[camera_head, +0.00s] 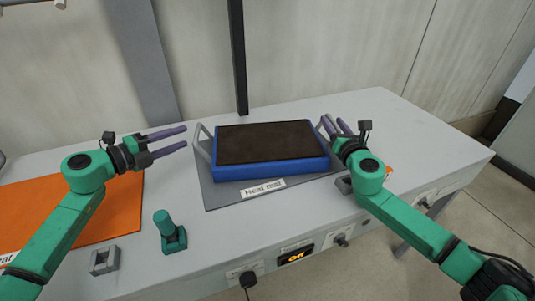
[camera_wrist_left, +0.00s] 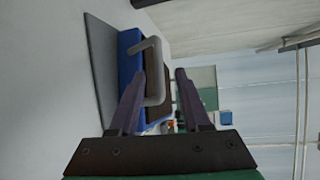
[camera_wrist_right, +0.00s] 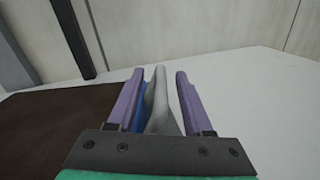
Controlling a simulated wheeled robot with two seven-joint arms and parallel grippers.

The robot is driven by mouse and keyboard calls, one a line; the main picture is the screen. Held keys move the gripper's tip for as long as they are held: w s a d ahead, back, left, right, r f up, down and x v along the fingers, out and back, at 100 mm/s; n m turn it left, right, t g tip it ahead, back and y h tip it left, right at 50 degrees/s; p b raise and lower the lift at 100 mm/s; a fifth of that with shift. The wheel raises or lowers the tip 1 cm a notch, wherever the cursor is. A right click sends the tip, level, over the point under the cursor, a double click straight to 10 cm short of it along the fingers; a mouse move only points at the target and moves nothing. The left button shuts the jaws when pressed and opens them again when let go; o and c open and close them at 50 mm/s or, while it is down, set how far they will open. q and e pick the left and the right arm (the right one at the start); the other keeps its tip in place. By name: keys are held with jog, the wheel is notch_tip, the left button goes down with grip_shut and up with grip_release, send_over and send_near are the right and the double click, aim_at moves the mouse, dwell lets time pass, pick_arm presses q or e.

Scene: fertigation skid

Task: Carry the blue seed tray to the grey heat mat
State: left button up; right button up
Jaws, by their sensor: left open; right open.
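The blue seed tray (camera_head: 275,171), filled with dark soil, sits on the grey heat mat (camera_head: 222,192), whose "Heat mat" label shows in front. The mat shows mainly at the tray's left and front. My left gripper (camera_head: 185,138) is open, its fingertips just left of the tray's left grey handle (camera_head: 203,145) and apart from it. In the left wrist view that handle (camera_wrist_left: 154,75) appears between the fingers. My right gripper (camera_head: 336,122) is open at the tray's right handle, which stands between its fingers in the right wrist view (camera_wrist_right: 159,100). Contact there cannot be told.
An orange mat (camera_head: 115,215) lies at the left of the table. A green upright post on a base (camera_head: 170,232) and a grey bracket (camera_head: 104,261) stand near the front edge. A display reading "Off" (camera_head: 296,257) is on the front panel. The table's right end is clear.

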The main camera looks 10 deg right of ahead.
jog(key=shift+s, duration=0.15)
pick_arm(q)
jog(key=f+v, duration=0.1)
jog(key=v, duration=0.5)
jog(key=shift+r, duration=0.45)
pick_arm(e)
jog(key=s, duration=1.1)
jog(key=shift+s, duration=0.4)
jog(key=shift+d, duration=0.1)
